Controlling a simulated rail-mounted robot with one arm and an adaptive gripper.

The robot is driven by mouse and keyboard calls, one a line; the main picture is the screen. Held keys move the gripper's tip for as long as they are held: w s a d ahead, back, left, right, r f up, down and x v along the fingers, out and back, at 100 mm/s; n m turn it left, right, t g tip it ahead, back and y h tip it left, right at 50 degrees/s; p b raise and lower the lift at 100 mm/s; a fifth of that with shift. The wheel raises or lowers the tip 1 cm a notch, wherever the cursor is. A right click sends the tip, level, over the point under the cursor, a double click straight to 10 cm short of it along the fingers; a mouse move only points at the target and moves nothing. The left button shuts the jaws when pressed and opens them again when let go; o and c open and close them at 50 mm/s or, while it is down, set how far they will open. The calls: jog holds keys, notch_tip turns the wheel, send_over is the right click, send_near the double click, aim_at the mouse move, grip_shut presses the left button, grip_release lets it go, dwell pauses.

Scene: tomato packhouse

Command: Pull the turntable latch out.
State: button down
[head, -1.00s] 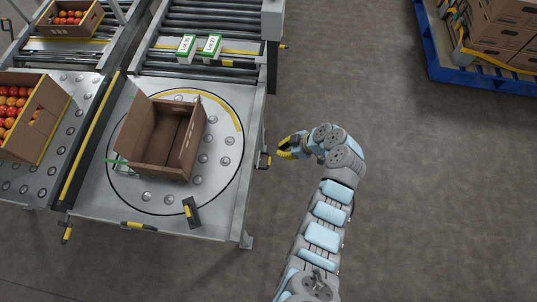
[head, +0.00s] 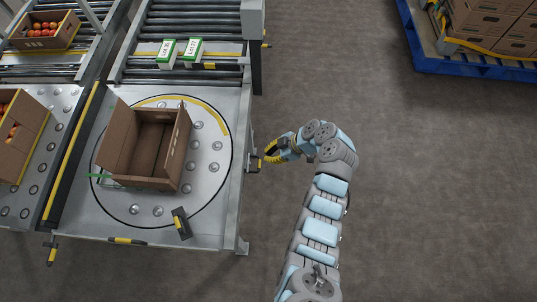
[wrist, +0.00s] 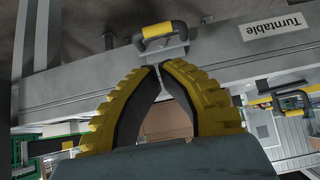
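The turntable latch is a small black bracket with a yellow grip (wrist: 157,31) on the side of the grey turntable frame. A white "Turntable" label (wrist: 288,25) is to its right in the wrist view. In the head view the latch (head: 254,163) is at the frame's right edge. My gripper (wrist: 156,68) has yellow ribbed fingers with their tips drawn together, just below the latch in the wrist view. I see nothing between the tips. In the head view my gripper (head: 270,152) is right beside the latch; whether they touch is unclear.
An open, empty cardboard box (head: 150,148) stands on the round turntable (head: 207,185). Another black-and-yellow handle (head: 181,223) is on the turntable's near edge. Roller conveyors (head: 190,15) lie behind. The floor to the right is clear up to a blue pallet with cartons (head: 470,65).

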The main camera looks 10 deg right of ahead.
jog(key=b+x, duration=0.2)
jog(key=x, duration=0.6)
jog(key=shift+f, duration=0.1)
